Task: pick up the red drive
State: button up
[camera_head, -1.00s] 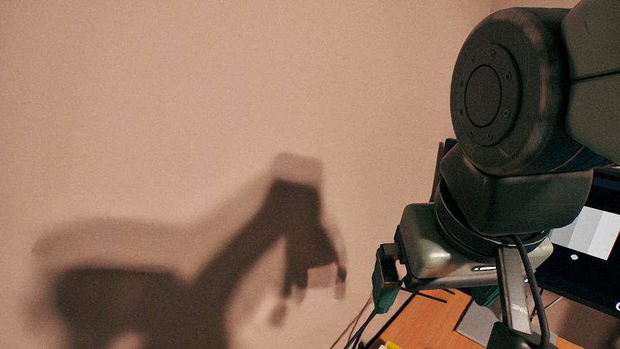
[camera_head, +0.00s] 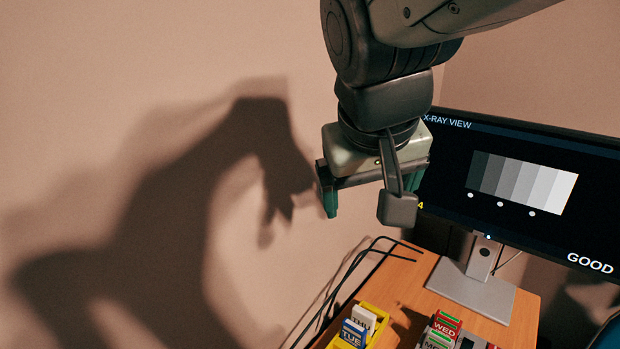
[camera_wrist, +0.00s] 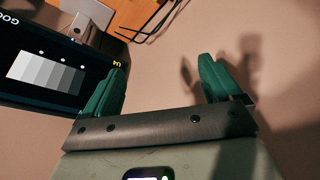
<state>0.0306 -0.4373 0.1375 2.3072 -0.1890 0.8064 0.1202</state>
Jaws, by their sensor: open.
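A red block marked WED (camera_head: 446,321), which looks like the red drive, sits at the bottom of the head view with some green on it. It stands in a dark holder beside another block, partly cut off by the frame edge. My gripper (camera_head: 371,192) hangs well above the desk, up and left of the red block. It is open and empty, with teal fingers apart. In the wrist view my gripper (camera_wrist: 161,68) shows both green fingers spread with nothing between them. The red drive is not visible in the wrist view.
A yellow holder (camera_head: 375,311) with a blue TUE block (camera_head: 353,333) and a white block (camera_head: 364,318) stands left of the red one. A monitor (camera_head: 520,190) on a grey stand (camera_head: 470,290) rises behind. Dark cables (camera_head: 345,275) run along the desk's left edge (camera_head: 400,280).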

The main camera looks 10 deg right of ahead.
jog(key=w+d+f+m+g+h, duration=0.1)
jog(key=w+d+f+m+g, duration=0.15)
jog(key=w+d+f, duration=0.45)
jog(key=m+g+y, duration=0.2)
jog(key=m+g, duration=0.1)
jog(key=m, duration=0.4)
send_near(449, 318)
jog(key=shift+m+y, duration=0.25)
jog(key=shift+y, duration=0.05)
jog(key=f, duration=0.5)
jog(key=shift+d, duration=0.35)
jog(key=shift+a+f, duration=0.1)
jog(key=shift+f, duration=2.75)
